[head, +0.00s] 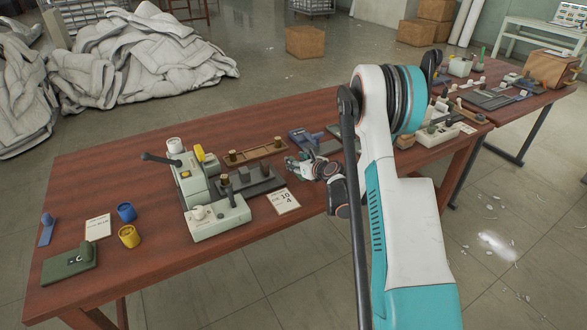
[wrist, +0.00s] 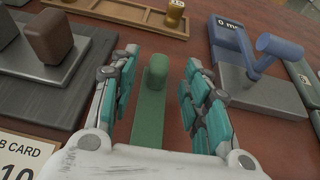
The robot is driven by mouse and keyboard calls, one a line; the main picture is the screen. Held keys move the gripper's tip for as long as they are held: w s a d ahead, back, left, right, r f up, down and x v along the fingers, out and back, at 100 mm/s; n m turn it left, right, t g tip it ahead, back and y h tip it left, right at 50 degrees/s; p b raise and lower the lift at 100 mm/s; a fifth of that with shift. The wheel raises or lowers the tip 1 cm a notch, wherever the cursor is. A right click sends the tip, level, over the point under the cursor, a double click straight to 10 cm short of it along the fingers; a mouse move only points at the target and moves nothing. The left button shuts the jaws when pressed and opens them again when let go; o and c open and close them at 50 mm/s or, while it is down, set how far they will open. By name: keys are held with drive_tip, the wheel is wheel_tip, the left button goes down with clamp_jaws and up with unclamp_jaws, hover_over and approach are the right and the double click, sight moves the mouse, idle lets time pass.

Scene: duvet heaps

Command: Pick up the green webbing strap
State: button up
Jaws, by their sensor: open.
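My gripper (wrist: 158,68) is open in the wrist view, with one teal-padded finger on each side of a narrow green piece. This piece, which looks like the green webbing strap (wrist: 150,118), lies lengthwise between the fingers and has a raised, rounded far end. A gap shows between it and each finger, and its near end is hidden by my gripper's palm. In the head view my gripper (head: 306,167) is low over the table (head: 150,185), right of the grey-green machine (head: 197,185). The strap cannot be made out there.
A dark plate with a brown block (wrist: 49,37) is left of my gripper, with a printed card (wrist: 22,158) nearer. A grey base with a blue lever (wrist: 275,55) is close on the right. A wooden tray (wrist: 125,12) is beyond.

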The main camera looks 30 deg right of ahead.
drive_tip(key=x, duration=0.3)
drive_tip(key=shift+s+f+b, duration=0.1)
drive_tip(key=shift+b, duration=0.3)
drive_tip(key=c, duration=0.8)
